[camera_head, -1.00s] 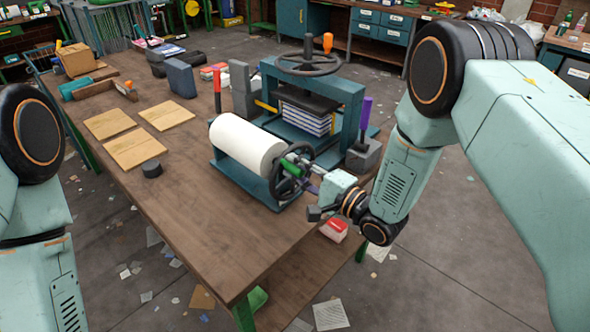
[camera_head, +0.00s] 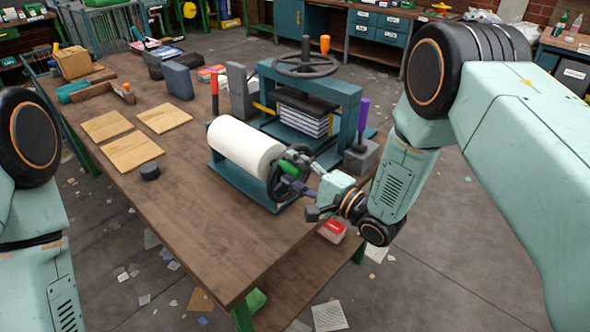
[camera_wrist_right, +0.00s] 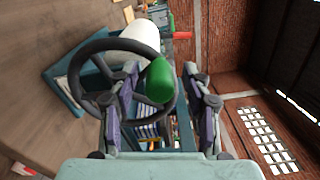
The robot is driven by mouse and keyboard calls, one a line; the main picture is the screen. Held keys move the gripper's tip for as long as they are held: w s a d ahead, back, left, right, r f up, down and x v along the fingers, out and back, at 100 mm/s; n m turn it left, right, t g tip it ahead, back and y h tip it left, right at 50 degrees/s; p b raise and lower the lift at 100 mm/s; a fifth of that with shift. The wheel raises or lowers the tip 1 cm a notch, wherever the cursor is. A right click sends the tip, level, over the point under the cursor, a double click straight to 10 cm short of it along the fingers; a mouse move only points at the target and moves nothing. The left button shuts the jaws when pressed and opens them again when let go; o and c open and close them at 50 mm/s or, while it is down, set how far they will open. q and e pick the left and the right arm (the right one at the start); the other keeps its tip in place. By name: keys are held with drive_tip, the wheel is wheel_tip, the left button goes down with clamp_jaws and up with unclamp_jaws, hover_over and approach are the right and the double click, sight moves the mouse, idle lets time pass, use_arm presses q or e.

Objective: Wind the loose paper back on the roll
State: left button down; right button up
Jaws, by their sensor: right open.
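The white paper roll (camera_head: 243,146) lies in a teal holder (camera_head: 233,180) near the table's right edge. A dark hand wheel (camera_head: 275,183) with a green handle (camera_head: 289,169) is at the roll's right end. In the right wrist view the wheel (camera_wrist_right: 84,62) and green handle (camera_wrist_right: 159,80) show close up. My right gripper (camera_head: 303,172) is open at the handle. In the wrist view its fingers (camera_wrist_right: 165,97) stand on either side of the handle, with visible room on the right. No loose paper end can be made out. My left arm shows at the left edge; its gripper is out of view.
A teal press (camera_head: 349,103) stands just behind the roll, with a purple-handled tool in a grey block (camera_head: 363,157) beside it. Flat tan boards (camera_head: 132,150) and a small black cylinder (camera_head: 150,171) lie to the left. The table's front is clear.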

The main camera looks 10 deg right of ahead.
drive_tip(key=v, duration=1.2)
idle(0.3)
